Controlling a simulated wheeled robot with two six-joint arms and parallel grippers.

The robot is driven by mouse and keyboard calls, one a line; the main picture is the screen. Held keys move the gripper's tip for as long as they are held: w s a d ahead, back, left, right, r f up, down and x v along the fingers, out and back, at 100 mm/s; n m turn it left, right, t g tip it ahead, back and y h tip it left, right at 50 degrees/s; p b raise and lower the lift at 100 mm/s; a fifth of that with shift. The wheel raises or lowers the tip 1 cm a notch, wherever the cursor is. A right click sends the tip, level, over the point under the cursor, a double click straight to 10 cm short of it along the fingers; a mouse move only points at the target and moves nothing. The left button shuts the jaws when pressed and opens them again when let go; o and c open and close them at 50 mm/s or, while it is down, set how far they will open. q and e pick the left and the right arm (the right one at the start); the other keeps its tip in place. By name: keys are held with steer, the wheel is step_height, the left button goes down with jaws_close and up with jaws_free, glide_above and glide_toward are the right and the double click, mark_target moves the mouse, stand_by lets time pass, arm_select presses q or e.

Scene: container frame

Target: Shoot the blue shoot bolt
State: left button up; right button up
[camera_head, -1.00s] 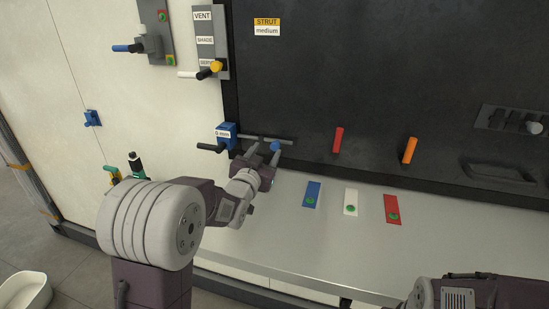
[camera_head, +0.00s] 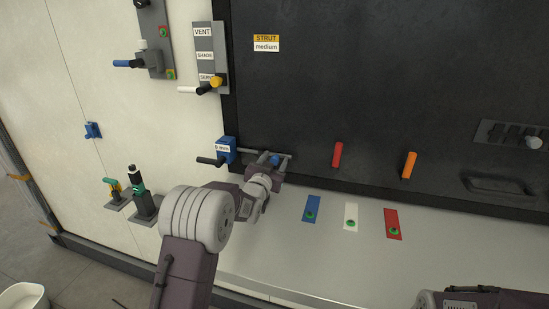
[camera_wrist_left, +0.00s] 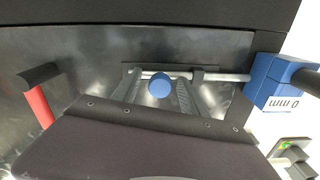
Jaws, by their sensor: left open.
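The blue shoot bolt shows as a round blue knob (camera_head: 276,160) on a grey rod low on the dark panel; the knob also shows in the left wrist view (camera_wrist_left: 160,87). The rod (camera_wrist_left: 226,77) runs sideways to a blue block (camera_head: 226,149) with a black handle and a "0 mm" label; the block is at the right in the wrist view (camera_wrist_left: 270,82). My left gripper (camera_head: 269,158) is open, its fingers either side of the knob. In the wrist view (camera_wrist_left: 160,92) small gaps seem to remain beside the knob. My right gripper is out of view.
A red handle (camera_head: 338,155) and an orange handle (camera_head: 409,165) stick out to the right. A lever panel (camera_head: 205,60) is up left.

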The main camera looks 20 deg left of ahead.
arm_select(q)
steer(key=shift+s, duration=0.1)
jaws_close()
stand_by(1.3)
